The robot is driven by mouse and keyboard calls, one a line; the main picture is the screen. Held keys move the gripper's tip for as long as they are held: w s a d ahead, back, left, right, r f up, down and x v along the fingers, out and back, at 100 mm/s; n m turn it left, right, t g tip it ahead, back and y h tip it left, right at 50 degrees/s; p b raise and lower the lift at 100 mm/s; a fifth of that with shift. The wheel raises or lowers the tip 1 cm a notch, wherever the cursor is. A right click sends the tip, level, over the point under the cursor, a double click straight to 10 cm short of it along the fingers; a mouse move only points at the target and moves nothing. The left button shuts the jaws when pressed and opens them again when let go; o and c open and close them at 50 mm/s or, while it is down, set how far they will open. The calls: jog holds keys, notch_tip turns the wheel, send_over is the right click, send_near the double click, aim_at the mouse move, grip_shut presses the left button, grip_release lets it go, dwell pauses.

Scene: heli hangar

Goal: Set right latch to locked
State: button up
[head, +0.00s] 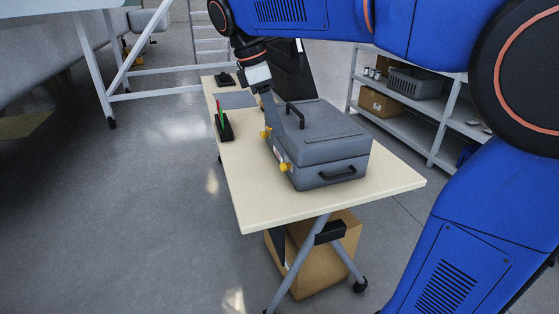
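A grey case (318,140) sits closed on the table, with a dark handle on its lid and another on its near face. Its left side carries yellow latch parts: a near latch (284,167) by the near corner and a farther latch (266,133). Which one is the right latch, and whether either is locked, is too small to tell. My gripper (268,108) points down at the far left edge of the case, close to the farther latch. Its fingers blend with the grey case, so contact and opening cannot be made out.
The pale table (300,202) has bare room in front and along its left edge. A small black holder (224,128) with red and green items stands left of the case. A cardboard box (318,262) is under the table. Grey shelving (405,118) stands behind on the right.

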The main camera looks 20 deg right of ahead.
aim_at(285, 167)
jog(key=w+a+r+n+h, duration=0.1)
jog(key=w+a+r+n, duration=0.15)
jog(key=w+a, duration=0.25)
jog(key=shift+n+g, duration=0.35)
jog(key=shift+g, duration=0.05)
jog(key=x, duration=1.8)
jog(key=shift+d+r, duration=0.1)
jog(key=shift+d, duration=0.1)
